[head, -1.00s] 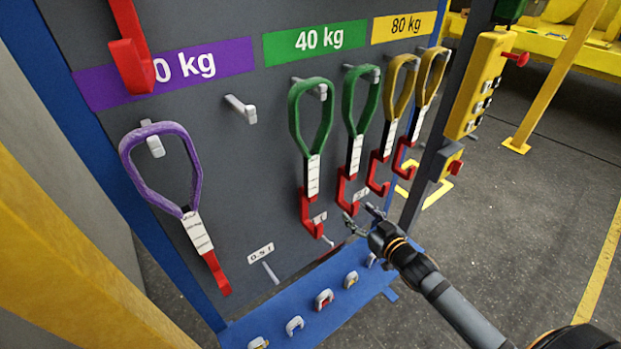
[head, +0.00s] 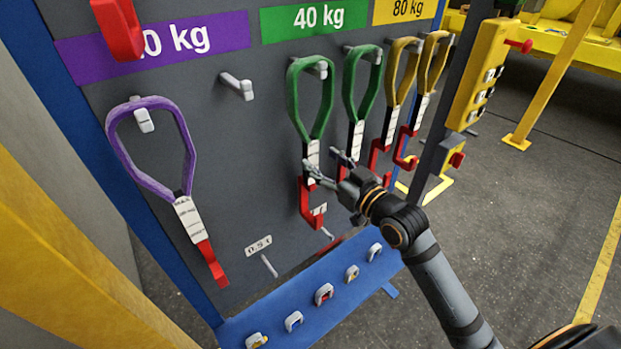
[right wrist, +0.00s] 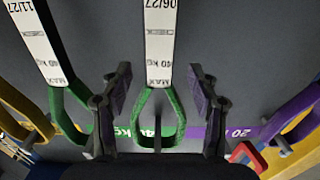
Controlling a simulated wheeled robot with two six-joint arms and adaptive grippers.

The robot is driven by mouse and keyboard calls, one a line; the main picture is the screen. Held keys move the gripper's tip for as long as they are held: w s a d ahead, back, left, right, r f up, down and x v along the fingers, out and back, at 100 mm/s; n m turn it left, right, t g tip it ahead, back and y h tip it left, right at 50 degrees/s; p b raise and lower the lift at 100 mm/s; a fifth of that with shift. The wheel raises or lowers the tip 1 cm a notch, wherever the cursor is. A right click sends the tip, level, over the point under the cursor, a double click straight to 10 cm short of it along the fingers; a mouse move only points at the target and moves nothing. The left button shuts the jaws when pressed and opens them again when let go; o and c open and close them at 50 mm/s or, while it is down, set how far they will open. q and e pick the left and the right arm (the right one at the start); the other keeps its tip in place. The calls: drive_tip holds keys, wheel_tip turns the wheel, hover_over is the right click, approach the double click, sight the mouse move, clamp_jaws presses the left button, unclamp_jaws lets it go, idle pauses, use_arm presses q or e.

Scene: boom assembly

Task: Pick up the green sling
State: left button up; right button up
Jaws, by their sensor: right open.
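Two green slings hang from pegs under the green 40 kg sign (head: 317,16). Each has a white tag and a red hook. The left green sling (head: 292,95) is nearest my right gripper; the other green sling (head: 347,95) hangs just right of it. My right gripper (head: 325,168) is open in front of the board, at the height of the tags. In the right wrist view, the tag and loop of one green sling (right wrist: 178,115) appear between the spread fingers (right wrist: 159,92), with no clear contact. The second green sling (right wrist: 80,95) is left of them. My left gripper is out of view.
A purple sling (head: 122,160) hangs at the left, with an empty peg (head: 236,86) beside it. Yellow slings (head: 408,60) hang close on the right. A blue shelf (head: 300,310) with several shackles lies below. A red hook (head: 120,30) hangs at upper left.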

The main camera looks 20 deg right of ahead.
sight(314, 153)
drive_tip(key=shift+w+r, duration=0.1)
drive_tip(key=p+x, duration=0.2)
drive_tip(key=x, duration=0.2)
drive_tip(key=shift+w+a, duration=0.1)
drive_tip(key=shift+w, duration=0.2)
drive_tip(key=shift+w+a, duration=0.15)
drive_tip(key=shift+w, duration=0.1)
drive_tip(key=shift+s, duration=0.15)
drive_tip(key=c, duration=0.4)
clamp_jaws()
